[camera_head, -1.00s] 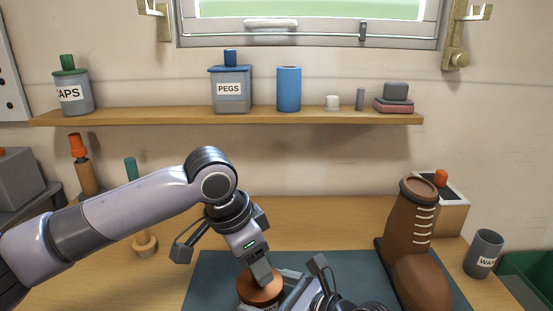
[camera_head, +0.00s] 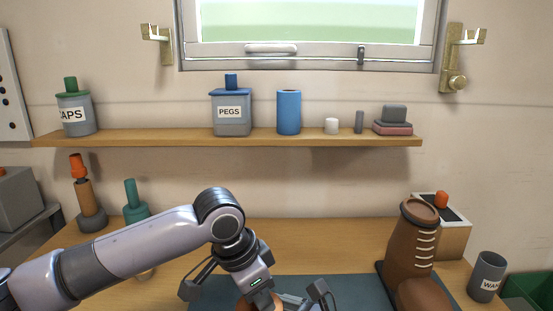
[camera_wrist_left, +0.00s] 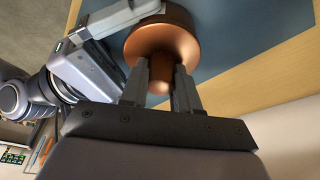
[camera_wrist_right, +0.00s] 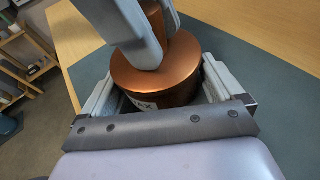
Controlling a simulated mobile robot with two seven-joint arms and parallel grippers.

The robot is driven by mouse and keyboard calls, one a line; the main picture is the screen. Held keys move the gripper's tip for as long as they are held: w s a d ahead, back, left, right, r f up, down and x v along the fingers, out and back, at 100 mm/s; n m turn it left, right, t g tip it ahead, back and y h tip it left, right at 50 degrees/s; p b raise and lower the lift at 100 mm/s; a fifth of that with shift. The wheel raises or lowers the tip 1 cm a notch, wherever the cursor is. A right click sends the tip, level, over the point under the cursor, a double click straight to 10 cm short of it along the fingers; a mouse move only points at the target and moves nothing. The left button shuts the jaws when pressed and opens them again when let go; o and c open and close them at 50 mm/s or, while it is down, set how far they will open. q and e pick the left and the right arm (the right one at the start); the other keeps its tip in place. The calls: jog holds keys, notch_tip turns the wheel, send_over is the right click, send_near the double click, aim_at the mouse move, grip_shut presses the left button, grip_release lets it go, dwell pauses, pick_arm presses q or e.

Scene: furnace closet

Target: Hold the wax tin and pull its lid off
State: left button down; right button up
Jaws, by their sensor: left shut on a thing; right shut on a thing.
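The wax tin (camera_wrist_right: 182,94) is a round copper-brown tin with a partly hidden label, seen in the right wrist view on the blue-grey mat. Its copper lid (camera_wrist_left: 178,38) has a knob on top, seen in the left wrist view. My left gripper (camera_wrist_left: 160,82) is shut on the lid's knob from above. My right gripper (camera_wrist_right: 155,85) is shut around the tin's body, one finger on each side. The lid appears seated on the tin. In the head view only a sliver of the lid (camera_head: 245,305) shows at the bottom edge, and the tin's body is out of frame.
Bottles with orange (camera_head: 90,200) and teal (camera_head: 135,200) tops stand at the left. A shelf (camera_head: 260,138) with jars spans the wall.

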pick_arm(q)
jog(key=shift+r, duration=0.1)
jog(key=shift+r, duration=1.05)
jog(key=shift+r, duration=2.5)
jog(key=shift+s, duration=0.1)
jog(key=s, duration=1.3)
jog(key=shift+s+d, duration=0.4)
pick_arm(e)
jog(key=o, duration=0.8)
jog(key=shift+d, duration=0.1)
